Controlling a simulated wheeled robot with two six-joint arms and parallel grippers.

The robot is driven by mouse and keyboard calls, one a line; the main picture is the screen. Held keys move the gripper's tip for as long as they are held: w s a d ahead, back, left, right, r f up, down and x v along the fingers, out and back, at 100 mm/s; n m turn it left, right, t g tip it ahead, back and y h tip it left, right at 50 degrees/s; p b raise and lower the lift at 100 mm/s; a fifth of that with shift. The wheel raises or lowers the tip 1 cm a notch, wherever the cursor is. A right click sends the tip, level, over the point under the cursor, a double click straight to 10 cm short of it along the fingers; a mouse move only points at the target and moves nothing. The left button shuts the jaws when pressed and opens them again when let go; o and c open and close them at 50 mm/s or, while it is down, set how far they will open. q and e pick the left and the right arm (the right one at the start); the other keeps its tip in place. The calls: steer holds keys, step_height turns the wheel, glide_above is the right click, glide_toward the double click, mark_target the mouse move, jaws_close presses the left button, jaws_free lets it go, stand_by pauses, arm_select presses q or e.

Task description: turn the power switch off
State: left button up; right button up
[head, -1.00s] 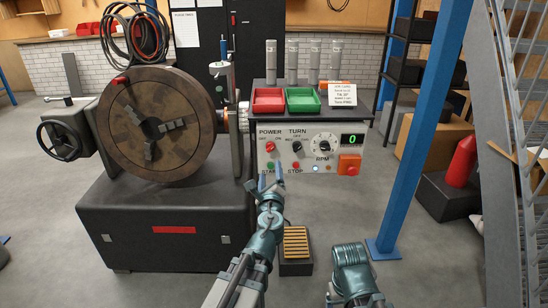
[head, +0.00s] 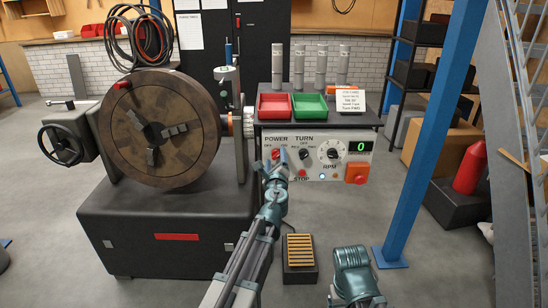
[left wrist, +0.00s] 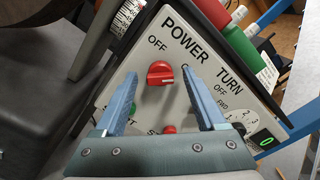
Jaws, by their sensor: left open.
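The power switch is a red knob (left wrist: 160,73) under the word POWER on the light grey control panel (head: 318,176). In the left wrist view its white mark points right, away from the OFF label at its upper left. The other label is not readable there. In the head view the knob (head: 276,154) shows just at my left gripper's tips. My left gripper (left wrist: 158,76) is open, with one finger on each side of the knob. Contact cannot be told. My right gripper is out of view; only a teal part of my right arm shows.
The TURN knob (head: 305,154), RPM dial (head: 332,150), display reading 0 (head: 363,147) and orange box with a red button (head: 357,173) are on the panel. The chuck (head: 160,130) stands left. A blue post (head: 430,130) rises right. A pedal (head: 299,252) lies below.

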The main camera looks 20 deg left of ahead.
arm_select(q)
steer(key=shift+w, duration=0.3)
steer(key=shift+c, duration=0.3)
jaws_close()
